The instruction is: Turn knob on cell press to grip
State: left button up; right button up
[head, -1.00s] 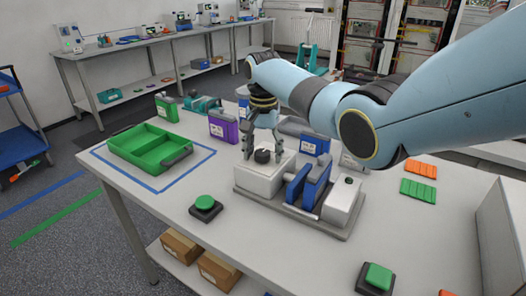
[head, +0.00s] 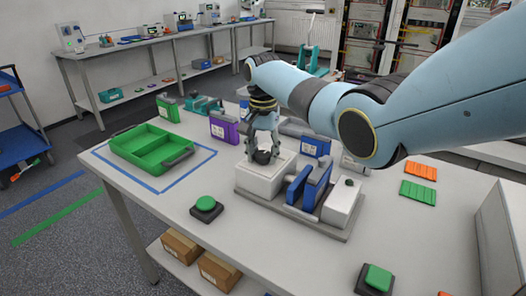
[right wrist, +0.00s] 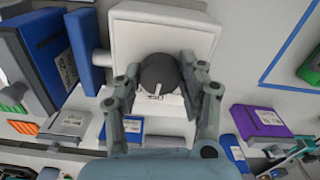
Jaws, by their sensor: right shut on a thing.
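The cell press has a white block (head: 258,179) on a grey base, with a blue cell (head: 317,182) standing between its parts. A round black knob (head: 262,157) sits on top of the white block. My right gripper (head: 262,151) comes down from above, with its fingers shut on the knob from both sides. In the right wrist view the knob (right wrist: 158,70) lies between the fingertips, and a small white mark on it points toward the bottom of the picture. My left gripper is not in view.
A green tray (head: 150,130) lies left of the press inside a blue outline. A green push button (head: 206,203) is in front, another (head: 378,277) at the front right. Purple (head: 223,128) and green (head: 168,107) cells stand behind. The table front is mostly clear.

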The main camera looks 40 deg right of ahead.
jog(key=shift+r+m+p, duration=0.15)
jog(key=shift+m+p, duration=0.35)
jog(key=shift+m, duration=0.1)
jog(key=shift+m+p, duration=0.55)
jog(key=shift+m, duration=0.25)
jog(key=shift+m+p, duration=0.6)
jog(key=shift+m, duration=0.5)
jog(key=shift+m+p, duration=0.45)
jog(key=shift+m, duration=0.65)
jog(key=o, duration=1.2)
jog(key=shift+c, duration=0.2)
